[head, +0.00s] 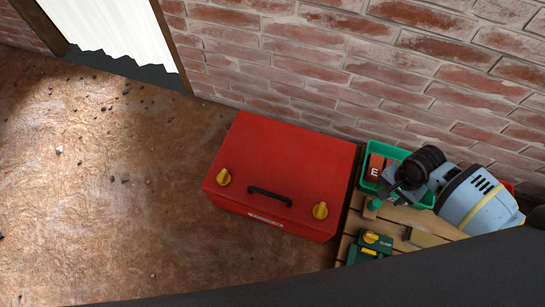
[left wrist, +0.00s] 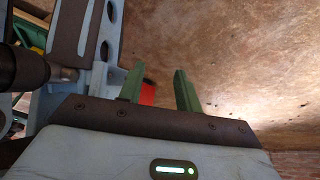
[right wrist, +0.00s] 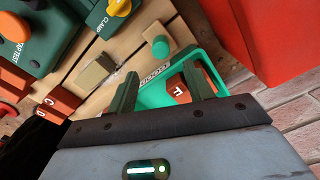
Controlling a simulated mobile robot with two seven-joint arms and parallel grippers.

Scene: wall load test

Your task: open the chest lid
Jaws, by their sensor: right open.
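The red chest (head: 280,165) stands on the brown floor against the brick wall in the head view, its lid shut. A black handle (head: 270,196) is on its front edge, between a left yellow latch (head: 223,177) and a right yellow latch (head: 320,210). A red side of it shows at upper right in the right wrist view (right wrist: 285,35). My right gripper (right wrist: 162,88) is open and empty above the green tray, apart from the chest. My left gripper (left wrist: 160,82) is open; a small red patch, unclear what, shows behind its fingers. It is not visible in the head view.
A wooden slatted surface (head: 349,225) right of the chest carries a green tray (head: 366,157) with a lettered red block (head: 375,167), a green clamp-labelled box (head: 371,247) and a small green cylinder (head: 372,204). Open floor (head: 110,200) lies left of the chest. A doorway (head: 115,30) is at upper left.

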